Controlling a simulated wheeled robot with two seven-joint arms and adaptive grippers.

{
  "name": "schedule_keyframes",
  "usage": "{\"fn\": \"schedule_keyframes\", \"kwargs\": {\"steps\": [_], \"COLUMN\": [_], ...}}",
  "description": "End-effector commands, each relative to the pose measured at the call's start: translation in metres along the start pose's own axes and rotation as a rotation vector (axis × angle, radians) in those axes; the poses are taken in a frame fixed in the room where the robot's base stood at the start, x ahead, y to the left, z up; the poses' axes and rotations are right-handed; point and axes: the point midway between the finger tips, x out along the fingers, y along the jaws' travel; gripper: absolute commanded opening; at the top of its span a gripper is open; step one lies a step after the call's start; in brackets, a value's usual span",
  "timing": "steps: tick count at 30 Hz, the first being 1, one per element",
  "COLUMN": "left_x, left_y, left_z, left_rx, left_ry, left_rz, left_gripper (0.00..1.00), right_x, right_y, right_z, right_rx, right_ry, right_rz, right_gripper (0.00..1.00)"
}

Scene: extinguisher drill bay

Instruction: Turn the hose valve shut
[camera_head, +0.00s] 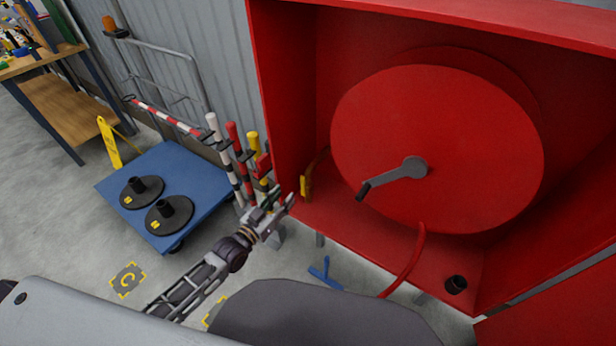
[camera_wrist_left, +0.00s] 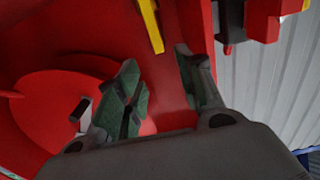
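The hose valve shows as a yellow lever (camera_head: 305,187) at the lower left inside the open red cabinet, beside the hose reel (camera_head: 437,140). In the left wrist view the yellow lever (camera_wrist_left: 152,25) is at the top, beyond the fingertips and roughly in line with the gap between them. My left gripper (camera_head: 279,203) is just left of the lever in the head view. Its two fingers stand apart with nothing between them, and it also shows open in the wrist view (camera_wrist_left: 156,62). The valve body is mostly hidden. My right gripper is in neither view.
The red cabinet's left wall (camera_head: 282,90) stands close to the gripper. Striped posts (camera_head: 233,155) stand behind it. A blue cart (camera_head: 165,165) with two black bases is at the left. A red hose (camera_head: 408,265) hangs below the reel, which has a crank (camera_head: 400,172).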

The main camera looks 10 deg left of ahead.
Motion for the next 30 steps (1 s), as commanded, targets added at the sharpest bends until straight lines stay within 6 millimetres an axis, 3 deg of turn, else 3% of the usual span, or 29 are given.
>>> {"fn": "schedule_keyframes", "kwargs": {"steps": [30], "left_x": [0.082], "left_y": [0.000], "left_z": [0.000], "left_rx": [0.000], "left_ry": [0.001], "left_rz": [0.000], "left_gripper": [0.38], "right_x": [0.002], "right_y": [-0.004], "right_z": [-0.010], "right_rx": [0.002], "right_ry": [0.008], "right_rz": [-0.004], "right_gripper": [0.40]}}
